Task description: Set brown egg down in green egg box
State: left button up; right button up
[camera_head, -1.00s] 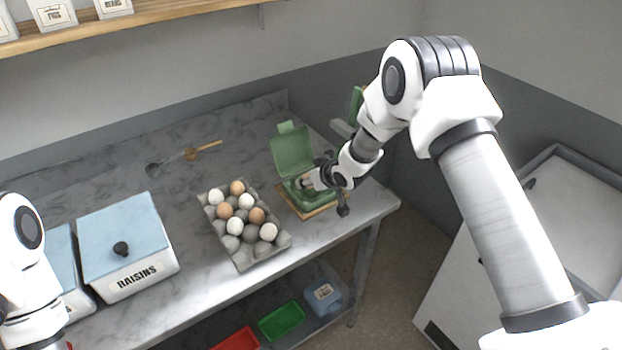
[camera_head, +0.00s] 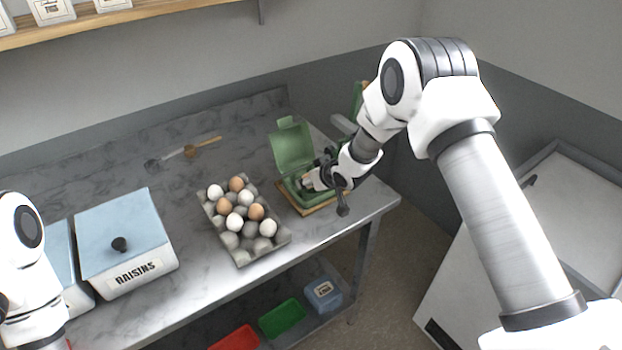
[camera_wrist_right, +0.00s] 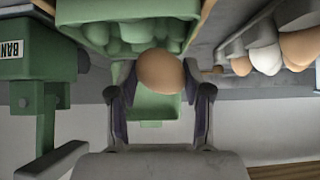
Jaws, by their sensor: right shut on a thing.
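The green egg box (camera_head: 293,150) stands open on a wooden board (camera_head: 283,188) near the table's right end, its lid raised at the back. My right gripper (camera_head: 310,180) is at the box and hides part of its tray. In the right wrist view the right gripper (camera_wrist_right: 160,95) is shut on the brown egg (camera_wrist_right: 161,72), with a finger on each side. The green box (camera_wrist_right: 130,12) with its rounded cups shows just beyond the egg. Whether the egg touches a cup cannot be told. My left gripper is out of view; only its arm shows at the left edge.
A grey egg tray (camera_head: 243,257) with white and brown eggs stands left of the box. A raisins container (camera_head: 125,245) is farther left. A whisk-like tool (camera_head: 185,152) lies at the back. A green device (camera_wrist_right: 40,80) shows beside the gripper in the wrist view.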

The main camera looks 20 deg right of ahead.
jog(key=shift+f+b, duration=0.9)
jog(key=shift+f, duration=0.35)
dwell(0.4)
jog(key=o, duration=0.9)
jog(key=v, duration=1.2)
jog(key=s+a+f+m+g+b, duration=0.2)
jog(key=s+f+g, duration=0.3)
jog(key=s+f, duration=1.4)
jog(key=s+f+g, duration=0.1)
jog(key=s+f, duration=0.1)
jog(key=s, duration=0.4)
jog(key=s+f+g+h, duration=0.1)
jog(key=s+f, duration=0.2)
jog(key=s, duration=0.2)
jog(key=s+d+f+m+g+h, duration=0.1)
jog(key=s+f+g, duration=0.1)
jog(key=s, duration=0.4)
jog(key=shift+s+f+b, duration=0.3)
jog(key=shift+f+b, duration=0.05)
jog(key=shift+f, duration=0.05)
